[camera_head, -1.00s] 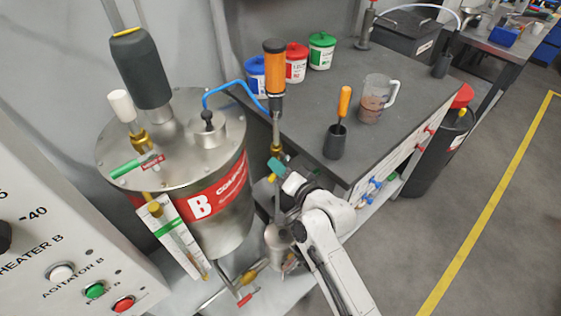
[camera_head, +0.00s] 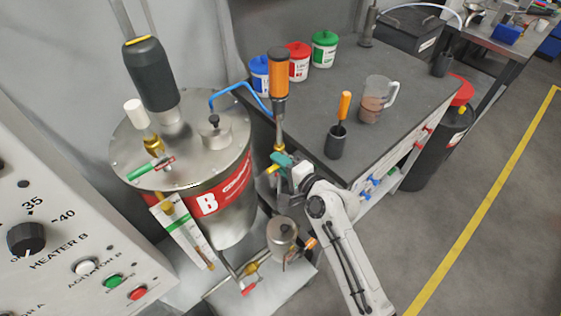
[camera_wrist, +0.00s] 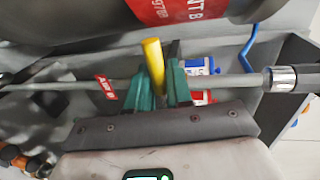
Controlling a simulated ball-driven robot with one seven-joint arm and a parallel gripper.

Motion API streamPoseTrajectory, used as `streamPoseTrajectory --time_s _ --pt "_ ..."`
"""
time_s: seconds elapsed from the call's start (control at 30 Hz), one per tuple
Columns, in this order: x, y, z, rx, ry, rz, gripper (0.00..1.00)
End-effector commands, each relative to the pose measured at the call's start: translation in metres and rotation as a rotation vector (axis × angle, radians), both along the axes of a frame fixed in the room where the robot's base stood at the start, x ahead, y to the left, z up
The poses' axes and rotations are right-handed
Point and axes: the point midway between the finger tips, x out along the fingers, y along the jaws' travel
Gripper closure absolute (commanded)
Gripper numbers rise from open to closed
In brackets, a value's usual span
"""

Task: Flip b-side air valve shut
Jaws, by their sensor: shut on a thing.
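The air valve's yellow lever (camera_head: 272,169) sits on the thin vertical pipe below the orange-topped pump (camera_head: 279,75), beside the steel tank marked B (camera_head: 228,190). My gripper (camera_head: 283,160) is at this valve, its teal fingertips against the lever. In the wrist view the yellow lever (camera_wrist: 154,60) stands up between the teal fingers of my gripper (camera_wrist: 161,88), which are shut on it. The grey pipe (camera_wrist: 225,82) runs across behind the fingers. A red tag (camera_wrist: 106,87) hangs on the pipe to the left. The valve body is mostly hidden by the fingers.
The dark bench (camera_head: 408,110) stands close to the right of my gripper, with a beaker (camera_head: 376,98) and an orange-handled tool in a cup (camera_head: 337,143). A blue hose (camera_head: 228,90) runs from tank to pump. A small steel pot (camera_head: 282,238) is below.

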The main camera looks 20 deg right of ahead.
Motion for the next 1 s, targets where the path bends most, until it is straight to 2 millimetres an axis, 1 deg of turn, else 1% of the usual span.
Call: streamPoseTrajectory --time_s 0.47,0.5,0.63,0.87,1.0 --pt "0.0 -0.0011 0.0 0.013 0.004 -0.003 1.0" --pt "0.0 -0.0011 0.0 0.013 0.004 -0.003 0.76" --pt "0.0001 -0.0009 0.0 0.012 0.004 -0.002 0.64" --pt "-0.0004 -0.0007 0.0002 0.01 0.003 -0.001 0.64" --pt "-0.0088 -0.0034 0.0004 0.012 0.004 -0.003 0.64"
